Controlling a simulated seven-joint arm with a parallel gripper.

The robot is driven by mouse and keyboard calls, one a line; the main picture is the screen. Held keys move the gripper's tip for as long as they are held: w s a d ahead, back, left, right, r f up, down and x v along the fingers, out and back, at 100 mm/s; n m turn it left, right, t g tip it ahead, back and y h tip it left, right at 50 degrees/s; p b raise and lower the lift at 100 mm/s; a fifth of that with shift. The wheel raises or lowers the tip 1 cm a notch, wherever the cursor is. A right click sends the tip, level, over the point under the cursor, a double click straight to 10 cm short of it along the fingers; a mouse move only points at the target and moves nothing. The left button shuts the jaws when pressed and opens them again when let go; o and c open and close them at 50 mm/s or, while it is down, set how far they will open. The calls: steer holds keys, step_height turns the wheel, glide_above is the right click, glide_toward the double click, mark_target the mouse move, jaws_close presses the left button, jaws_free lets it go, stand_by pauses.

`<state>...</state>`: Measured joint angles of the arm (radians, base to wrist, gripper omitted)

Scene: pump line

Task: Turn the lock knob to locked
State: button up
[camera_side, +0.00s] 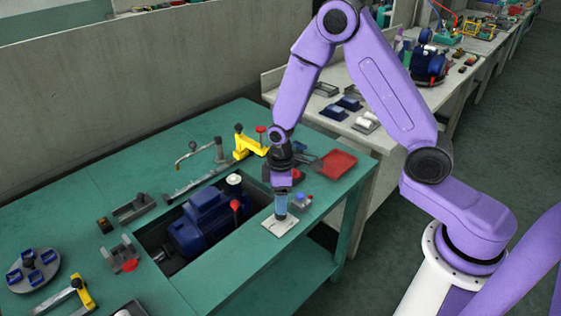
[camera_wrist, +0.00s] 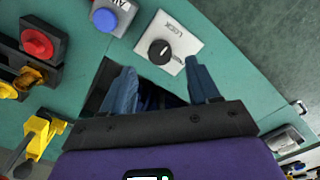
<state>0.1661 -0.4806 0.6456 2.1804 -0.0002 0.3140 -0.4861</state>
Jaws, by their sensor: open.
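The lock knob (camera_wrist: 159,52) is a round black knob with a white pointer mark, on a white plate (camera_wrist: 178,38) printed with LOCK. In the side view the plate (camera_side: 271,226) lies on the green bench near its front edge, and the knob is hidden by my fingers. My gripper (camera_side: 281,212) points down just above the plate. In the wrist view its two blue fingers (camera_wrist: 160,68) are apart, with the knob beyond and between their tips. Nothing is held. I cannot tell whether the fingers reach down beside the knob.
A blue button on a grey box (camera_wrist: 104,18) stands close to the plate. A red button (camera_wrist: 38,42) and a yellow clamp (camera_wrist: 38,138) are farther off. A blue pump (camera_side: 205,222) sits in the bench recess left of my gripper. Bare bench lies in front.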

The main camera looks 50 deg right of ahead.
step_height(320, 180, up, 13)
steer(key=shift+f, duration=0.2)
stand_by(0.5)
steer(key=s+d+r+n, duration=0.1)
steer(key=s+r, duration=0.1)
steer(key=s, duration=1.1)
steer(key=s+d+r+n, duration=0.1)
steer(key=s+r+n, duration=0.1)
steer(key=s, duration=1.1)
steer(key=shift+r, duration=0.75)
steer(key=shift+w, duration=0.1)
